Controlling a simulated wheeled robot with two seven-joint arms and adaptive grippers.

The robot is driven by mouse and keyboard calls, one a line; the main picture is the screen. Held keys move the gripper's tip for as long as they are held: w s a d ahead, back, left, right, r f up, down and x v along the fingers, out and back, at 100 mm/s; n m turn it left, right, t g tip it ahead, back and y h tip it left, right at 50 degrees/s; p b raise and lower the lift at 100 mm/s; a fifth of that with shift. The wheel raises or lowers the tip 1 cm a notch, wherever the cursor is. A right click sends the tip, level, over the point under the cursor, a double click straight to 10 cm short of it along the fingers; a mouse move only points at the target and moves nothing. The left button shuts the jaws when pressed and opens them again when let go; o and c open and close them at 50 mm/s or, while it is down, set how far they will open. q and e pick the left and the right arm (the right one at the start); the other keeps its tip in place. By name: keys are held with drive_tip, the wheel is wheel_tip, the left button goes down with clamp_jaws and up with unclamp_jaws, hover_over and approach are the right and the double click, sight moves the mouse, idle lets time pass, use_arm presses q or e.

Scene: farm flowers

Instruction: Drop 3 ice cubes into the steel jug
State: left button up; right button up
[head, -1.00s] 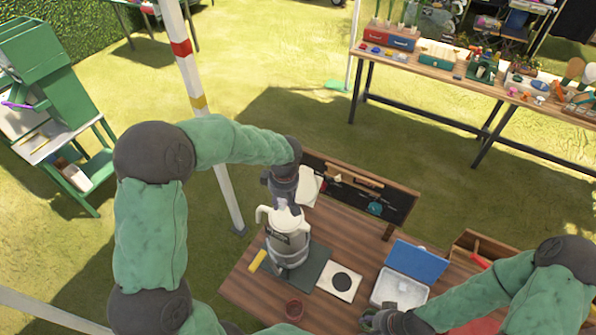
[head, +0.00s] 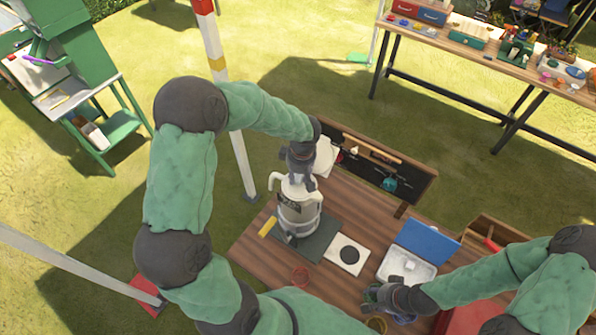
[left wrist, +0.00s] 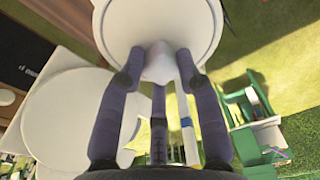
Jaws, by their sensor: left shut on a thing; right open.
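The steel jug (head: 297,222) stands upright on a dark mat (head: 322,241) on the wooden table, with a white upper part, a dark label and handles. My left gripper (head: 298,178) is directly above it, pointing down. In the left wrist view it is shut on the knob (left wrist: 160,63) of a round white lid (left wrist: 158,22). I cannot tell whether the lid still touches the jug. An open white box (head: 407,266) with a blue lid (head: 428,243) holds pale contents; single ice cubes cannot be made out. My right gripper (head: 372,294) is open by the box's near side, partly hidden.
A white card with a black disc (head: 347,255) lies between mat and box. A yellow item (head: 267,227) lies left of the jug. A reddish ring-like cup (head: 299,276) stands in front. A tool board (head: 375,165) edges the table's back. A white pole (head: 235,130) stands to the left.

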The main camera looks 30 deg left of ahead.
use_arm(q)
drive_tip(key=o, duration=0.9)
drive_tip(key=shift+o, duration=0.2)
wheel_tip(320, 180, up, 12)
drive_tip(key=d, duration=0.1)
drive_tip(key=shift+s+d, duration=0.2)
drive_tip(key=shift+f, duration=0.1)
